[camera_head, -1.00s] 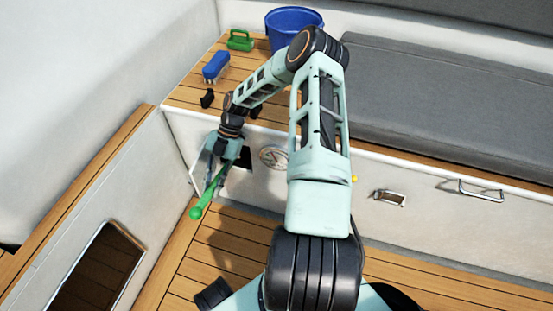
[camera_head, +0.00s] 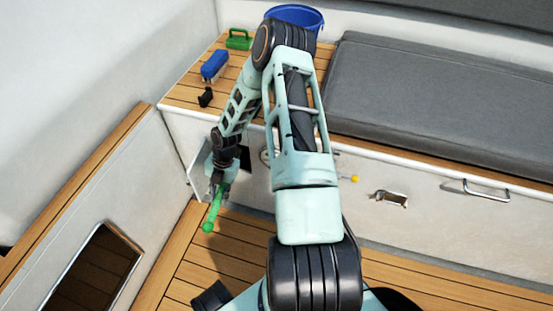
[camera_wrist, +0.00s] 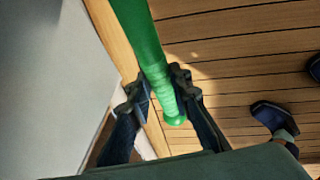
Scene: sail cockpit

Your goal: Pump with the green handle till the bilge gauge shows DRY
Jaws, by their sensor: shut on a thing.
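The green handle (camera_head: 213,212) sticks out from the front of the bench locker, its round end low and toward me. My gripper (camera_head: 219,186) is shut on it, and hides its upper part in the head view. In the wrist view the green handle (camera_wrist: 150,50) runs between the two dark fingers of my gripper (camera_wrist: 160,95), its rounded end just past them. The bilge gauge (camera_head: 264,156) is mostly hidden behind my arm, with only its left rim showing. Its reading cannot be seen.
A dark square opening (camera_head: 245,159) with an open white door (camera_head: 198,165) is beside my gripper. A blue bucket (camera_head: 295,15), a green-handled item (camera_head: 239,39), a blue brush (camera_head: 214,66) and a small black item (camera_head: 205,97) are on the bench. A yellow knob (camera_head: 355,179) sticks out right of my arm.

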